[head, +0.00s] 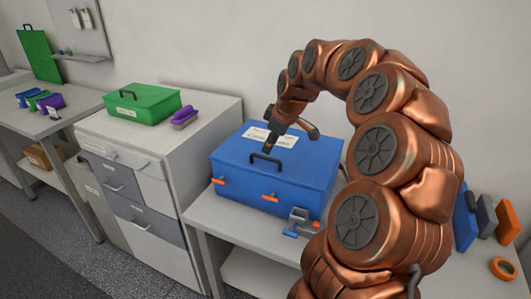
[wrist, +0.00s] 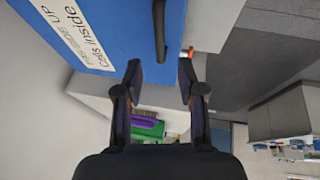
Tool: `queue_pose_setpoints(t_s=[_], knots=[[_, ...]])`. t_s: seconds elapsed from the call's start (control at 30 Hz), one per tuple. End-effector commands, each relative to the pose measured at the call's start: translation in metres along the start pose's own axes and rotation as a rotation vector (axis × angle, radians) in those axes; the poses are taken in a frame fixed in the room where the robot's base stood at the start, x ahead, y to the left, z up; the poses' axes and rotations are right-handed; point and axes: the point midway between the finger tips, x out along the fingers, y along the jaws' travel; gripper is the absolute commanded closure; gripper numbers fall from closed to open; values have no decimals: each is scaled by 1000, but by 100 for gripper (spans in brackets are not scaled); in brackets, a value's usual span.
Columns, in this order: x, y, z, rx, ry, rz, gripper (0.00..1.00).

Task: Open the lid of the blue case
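The blue case (head: 245,185) stands on a light table in the head view, with its lid (head: 310,155) down. A black handle (head: 265,161) is at the front of the lid, and two orange latches (head: 269,197) are on the front face; I cannot tell whether they are fastened. A white label lies on top. My gripper (head: 285,126) is over the lid by the label. In the wrist view my gripper (wrist: 160,74) is open and empty. The handle (wrist: 160,28) shows beyond the gap between the fingertips, beside the blue lid (wrist: 112,20).
A green case (head: 143,103) and a purple brush (head: 185,116) sit on the cabinet to the left. A small grey and blue device (head: 302,222) stands in front of the blue case.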

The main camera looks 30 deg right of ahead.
Motion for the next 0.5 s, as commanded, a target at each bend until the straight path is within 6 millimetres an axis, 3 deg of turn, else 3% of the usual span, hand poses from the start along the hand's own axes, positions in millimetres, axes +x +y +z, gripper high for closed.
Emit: queue_pose_setpoints(t_s=[0.3,0.5], knots=[[44,0,0,2,-2,-3,61],[57,0,0,2,1,0,61]])
